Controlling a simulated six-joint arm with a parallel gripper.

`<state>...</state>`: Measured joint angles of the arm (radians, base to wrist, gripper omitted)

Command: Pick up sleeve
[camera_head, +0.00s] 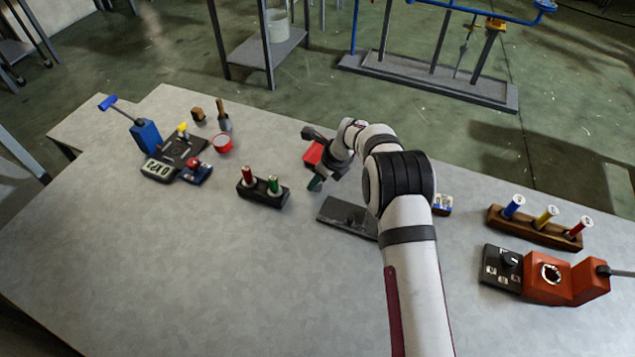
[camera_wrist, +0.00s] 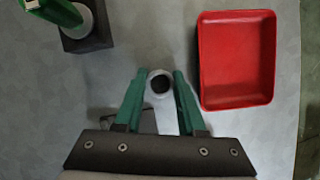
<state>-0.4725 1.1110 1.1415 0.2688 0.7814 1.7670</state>
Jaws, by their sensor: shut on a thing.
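The sleeve (camera_wrist: 160,71) shows in the wrist view as a pale grey ring with a dark hole, seen from above. It sits between the green fingers of my gripper (camera_wrist: 160,80), which are shut on it from both sides. In the head view my gripper (camera_head: 315,183) is low over the middle of the table, and the sleeve cannot be made out there. I cannot tell whether the sleeve touches the table.
A red tray (camera_wrist: 237,60) lies just right of my gripper in the wrist view. A dark block (camera_head: 263,193) holding red and green cylinders stands left. A dark plate (camera_head: 335,210) lies in front. A wooden rack (camera_head: 535,232) and orange device (camera_head: 548,278) stand right. The table's front left is clear.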

